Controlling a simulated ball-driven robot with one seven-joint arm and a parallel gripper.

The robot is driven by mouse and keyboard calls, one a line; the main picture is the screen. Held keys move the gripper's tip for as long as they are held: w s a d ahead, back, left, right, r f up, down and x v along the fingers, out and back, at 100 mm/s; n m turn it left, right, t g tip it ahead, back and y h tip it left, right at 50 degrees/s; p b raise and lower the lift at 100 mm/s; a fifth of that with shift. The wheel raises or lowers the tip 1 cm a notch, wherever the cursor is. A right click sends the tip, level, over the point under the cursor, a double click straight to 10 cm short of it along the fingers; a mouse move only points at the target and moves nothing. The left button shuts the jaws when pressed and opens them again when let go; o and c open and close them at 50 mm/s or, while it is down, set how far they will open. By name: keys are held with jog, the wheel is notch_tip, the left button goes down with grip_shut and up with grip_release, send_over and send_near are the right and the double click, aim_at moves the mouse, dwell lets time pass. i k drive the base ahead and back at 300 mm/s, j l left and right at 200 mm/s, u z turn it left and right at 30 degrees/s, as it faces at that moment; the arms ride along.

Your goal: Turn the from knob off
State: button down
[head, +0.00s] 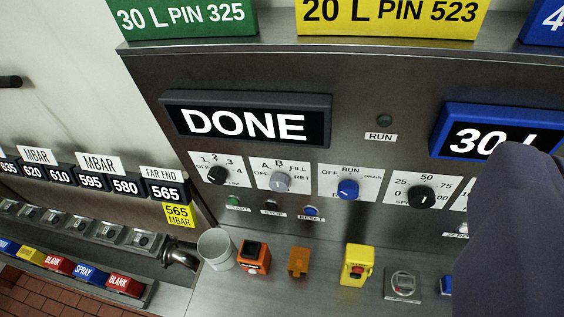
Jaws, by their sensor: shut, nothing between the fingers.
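No knob carries a label that I can clearly read as "from". The leftmost black knob (217,175) sits on a white plate marked OFF and 1 to 4. To its right is a grey knob (280,182) on a plate marked OFF, A, B, FILL and RET. Then come a blue knob (348,189), marked OFF, RUN and DRAIN, and a black dial (421,197) with a numbered scale. Their exact pointer directions are too small to tell. My gripper's fingers do not show. A large dark part of mine covers the lower right and hides the panel there.
A DONE display (245,122) is above the knobs, and a blue-framed 30 L display (490,132) is at right. On the ledge below stand a white cup (216,250), an orange device (254,257) and a yellow box with a red button (357,264). A pipe elbow (181,256) protrudes at left.

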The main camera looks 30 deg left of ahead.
aim_at(217, 175)
jog(key=j+u, duration=0.2)
jog(key=u, duration=1.2)
jog(key=i+j+u, duration=0.15)
jog(key=i+j, duration=0.3)
